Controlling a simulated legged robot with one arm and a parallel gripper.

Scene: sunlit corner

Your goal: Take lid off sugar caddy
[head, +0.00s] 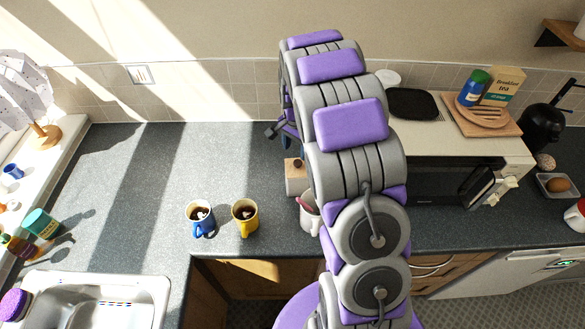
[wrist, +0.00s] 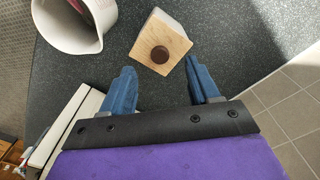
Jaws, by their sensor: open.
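The sugar caddy shows in the wrist view as a pale box with a square wooden lid (wrist: 158,48) on top. The lid has a round dark brown knob (wrist: 159,55). My gripper (wrist: 160,68) is open and empty, its two blue fingers apart on either side of the near edge of the lid, not visibly touching it. In the head view the caddy (head: 296,184) stands on the counter just left of my arm, partly hidden by it. My gripper is mostly hidden behind the arm there.
A white jug (wrist: 68,38) stands left of the caddy in the wrist view. The counter (head: 215,160) behind the mugs is clear.

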